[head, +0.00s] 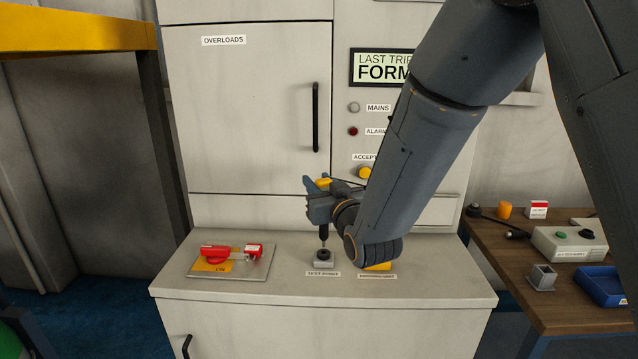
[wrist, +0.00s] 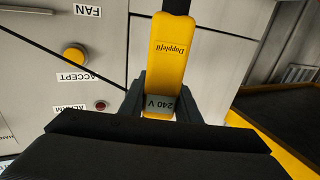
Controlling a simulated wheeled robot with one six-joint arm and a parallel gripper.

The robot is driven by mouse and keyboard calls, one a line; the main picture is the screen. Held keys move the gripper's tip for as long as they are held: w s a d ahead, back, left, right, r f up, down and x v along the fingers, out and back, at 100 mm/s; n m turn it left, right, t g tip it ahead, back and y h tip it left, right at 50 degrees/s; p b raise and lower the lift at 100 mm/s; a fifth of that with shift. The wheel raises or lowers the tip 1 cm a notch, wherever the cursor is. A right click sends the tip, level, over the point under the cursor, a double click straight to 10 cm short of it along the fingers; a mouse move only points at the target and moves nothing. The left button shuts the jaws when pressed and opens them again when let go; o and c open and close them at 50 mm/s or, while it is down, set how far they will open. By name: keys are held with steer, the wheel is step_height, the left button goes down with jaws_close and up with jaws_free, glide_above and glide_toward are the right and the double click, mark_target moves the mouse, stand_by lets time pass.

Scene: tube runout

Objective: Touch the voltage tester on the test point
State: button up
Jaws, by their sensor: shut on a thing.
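The voltage tester (wrist: 168,60) is yellow, with "Dapplefil" and a "240 V" display on its face in the wrist view. My gripper (wrist: 161,100) is shut on it. In the head view the tester's yellow body (head: 323,183) shows between the jaws of my gripper (head: 318,190), and its dark probe points down, about upright. The test point (head: 323,258) is a small grey block with a black round top, behind its "TEST POINT" label on the cabinet ledge. The probe's lower end is right at the black top. I cannot tell whether it touches.
A plate with a red lockout device (head: 221,252) lies left on the ledge (head: 215,286). A yellow item (head: 379,267) is partly hidden by my arm. The cabinet door (head: 250,100) stands close behind. A wooden bench (head: 560,310) with a grey box (head: 568,246) is at right.

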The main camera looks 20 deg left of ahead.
steer(key=shift+f, duration=0.3)
steer(key=shift+f+b, duration=0.35)
steer(key=shift+b, duration=0.1)
steer(key=shift+f+b, duration=0.5)
steer(key=shift+f, duration=0.15)
steer(key=shift+r, duration=0.1)
step_height(320, 180, up, 6)
steer(key=p, duration=0.3)
stand_by(0.6)
steer(key=shift+w+d, duration=0.1)
